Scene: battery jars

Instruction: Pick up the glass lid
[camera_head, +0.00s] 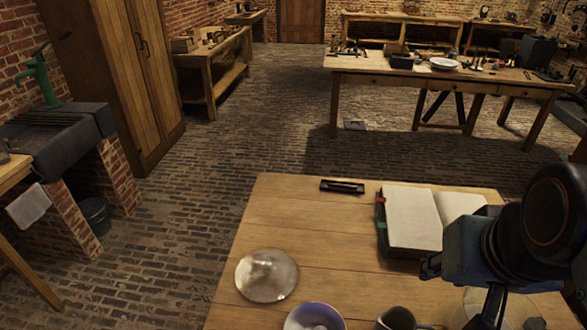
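A round, clear glass lid (267,275) with a small raised knob lies on the left part of the near wooden table (290,215). My gripper (457,291) is at the right, over the table's right side, well apart from this lid. Its two dark fingers stand apart, and I see nothing held between them. Another round, clear glass piece (507,308) shows partly behind my gripper at the lower right; I cannot tell whether it is a lid or a jar.
A white and purple bowl (314,318) and a dark jug (397,319) stand at the near edge, cut off by the frame. An open book (412,220) lies behind my gripper. A small black tray (342,186) lies at the far edge. The table's middle is clear.

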